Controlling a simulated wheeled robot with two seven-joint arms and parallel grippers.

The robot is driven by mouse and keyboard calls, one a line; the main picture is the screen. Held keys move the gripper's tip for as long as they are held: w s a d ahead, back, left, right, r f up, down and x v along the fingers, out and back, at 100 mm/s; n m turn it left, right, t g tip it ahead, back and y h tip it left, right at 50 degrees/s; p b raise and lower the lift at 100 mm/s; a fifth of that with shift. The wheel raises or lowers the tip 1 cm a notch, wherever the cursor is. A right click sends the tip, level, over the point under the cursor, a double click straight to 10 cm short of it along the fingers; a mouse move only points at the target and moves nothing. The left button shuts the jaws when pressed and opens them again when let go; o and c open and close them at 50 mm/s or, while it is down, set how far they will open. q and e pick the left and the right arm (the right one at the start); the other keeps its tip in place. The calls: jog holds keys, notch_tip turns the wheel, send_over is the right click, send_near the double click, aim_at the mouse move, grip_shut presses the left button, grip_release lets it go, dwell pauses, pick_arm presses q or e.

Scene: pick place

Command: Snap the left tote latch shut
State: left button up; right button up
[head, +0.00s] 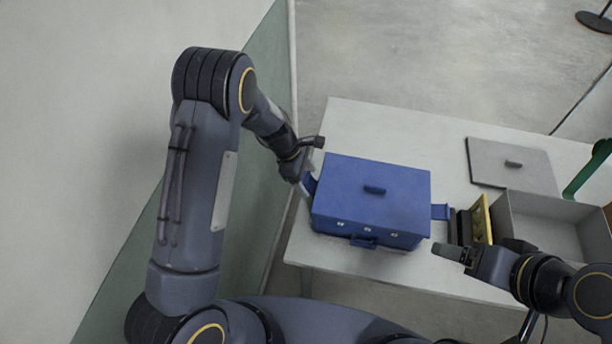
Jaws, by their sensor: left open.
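A blue tote (400,188) with its lid on sits on the light table. A small blue handle stands on the lid and another is on the front wall. The left tote latch (309,184) sticks out from the tote's left side, tilted outward. My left gripper (310,160) is beside that latch at the tote's left edge; its fingers are small and partly hidden by the wrist. A second blue latch (440,211) sticks out flat from the right side. My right gripper (447,251) is in front of the tote's right corner, apart from it; its jaw gap is unclear.
A grey open box (548,205) stands at the right of the table, with a grey lid (513,165) behind it. A yellow part (482,220) stands between tote and box. A green object (587,172) is at the right edge. The table (375,121) is clear behind the tote.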

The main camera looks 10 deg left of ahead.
pick_arm(q)
jog(key=shift+c, duration=0.2)
jog(key=c, duration=0.9)
jog(key=shift+s+d+r+y+p, duration=0.1)
jog(key=shift+d+r+y+p, duration=0.5)
jog(key=shift+p, duration=0.5)
jog(key=shift+d+f+y, duration=0.15)
jog(key=shift+f+y, duration=0.2)
jog(key=shift+y, duration=0.25)
jog(key=shift+d+r+y, duration=0.1)
jog(key=shift+d+y, duration=0.2)
jog(key=shift+y, duration=0.6)
jog(key=o, duration=0.9)
jog(key=shift+o, duration=0.2)
